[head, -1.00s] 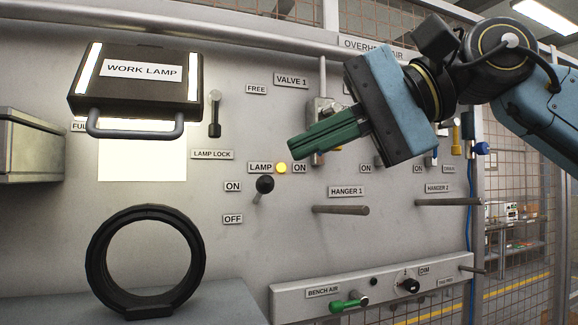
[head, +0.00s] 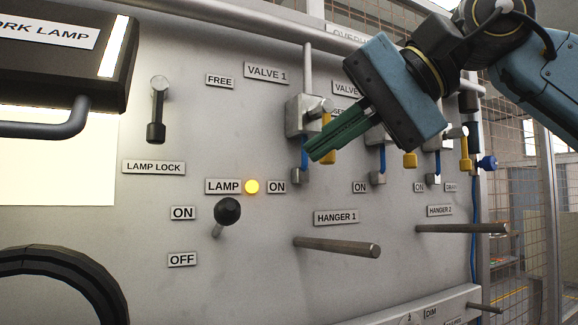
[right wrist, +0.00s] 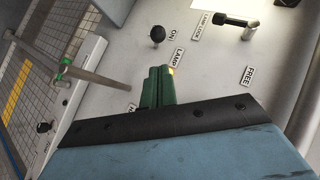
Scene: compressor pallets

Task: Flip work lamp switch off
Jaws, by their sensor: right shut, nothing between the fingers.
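The lamp switch (head: 228,211) is a short lever with a black ball knob on the grey panel. Its knob tilts up, level with the ON label (head: 184,212) and above the OFF label (head: 182,259). The yellow lamp light (head: 252,187) beside the LAMP label (head: 222,186) is lit. My right gripper (head: 316,155) is shut and empty, its green fingers up and right of the knob, apart from it. In the right wrist view the knob (right wrist: 158,34) shows beyond the shut fingertips (right wrist: 160,70). The work lamp (head: 60,55) glows at the upper left. My left gripper is not in view.
The lamp lock lever (head: 157,110) is up and left of the switch. The hanger 1 peg (head: 338,247) sticks out to its right. Valve 1 (head: 306,115) is behind my right fingers. A black ring (head: 65,265) stands at the lower left.

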